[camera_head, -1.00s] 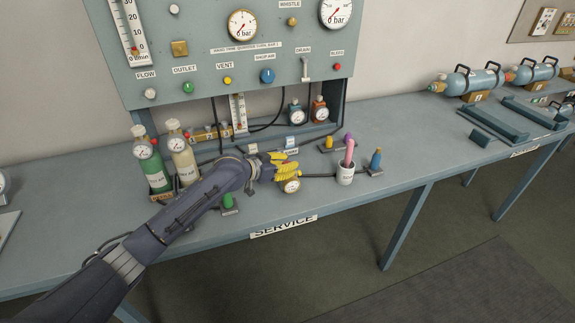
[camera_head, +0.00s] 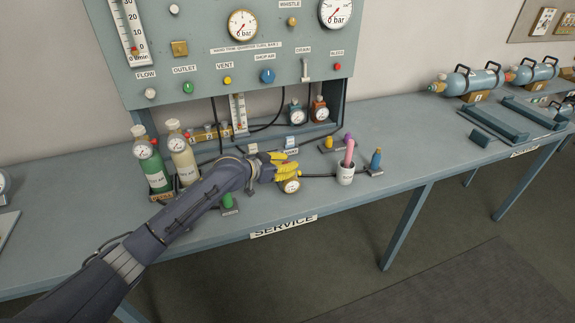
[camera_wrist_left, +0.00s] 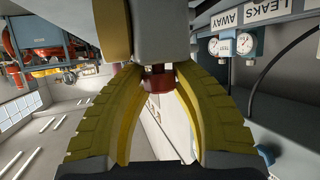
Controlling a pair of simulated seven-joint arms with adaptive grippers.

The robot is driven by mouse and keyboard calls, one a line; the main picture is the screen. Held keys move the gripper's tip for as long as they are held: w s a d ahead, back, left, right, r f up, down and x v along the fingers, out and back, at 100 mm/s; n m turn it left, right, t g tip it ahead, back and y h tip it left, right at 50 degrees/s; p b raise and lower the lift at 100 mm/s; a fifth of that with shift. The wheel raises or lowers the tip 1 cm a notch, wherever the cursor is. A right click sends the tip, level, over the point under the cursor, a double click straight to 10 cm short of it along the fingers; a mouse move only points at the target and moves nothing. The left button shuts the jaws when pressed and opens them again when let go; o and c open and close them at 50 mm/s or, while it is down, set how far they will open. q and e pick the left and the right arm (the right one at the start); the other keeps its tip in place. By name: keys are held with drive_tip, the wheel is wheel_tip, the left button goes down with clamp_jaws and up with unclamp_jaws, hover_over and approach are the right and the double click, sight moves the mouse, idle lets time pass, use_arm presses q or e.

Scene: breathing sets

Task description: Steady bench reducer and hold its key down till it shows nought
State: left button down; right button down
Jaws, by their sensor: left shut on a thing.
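My left gripper (camera_head: 283,169) has yellow fingers and sits low over the front middle of the bench. It is shut on what appears to be the bench reducer, whose round dial (camera_head: 291,186) shows just in front of the fingers. The dial is too small to read. In the left wrist view the yellow fingers (camera_wrist_left: 160,72) stand on both sides of a dark red knob-like part (camera_wrist_left: 158,82) below a grey block (camera_wrist_left: 161,38). Most of the reducer is hidden by the fingers. I cannot make out its key. My right gripper is not in view.
Green (camera_head: 156,172) and cream (camera_head: 184,160) bottles stand left. A gauge panel (camera_head: 215,65) rises behind.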

use_arm(q)
drive_tip(key=shift+f, duration=0.15)
idle(3.0)
drive_tip(key=c, duration=1)
unclamp_jaws()
drive_tip(key=shift+c, duration=0.2)
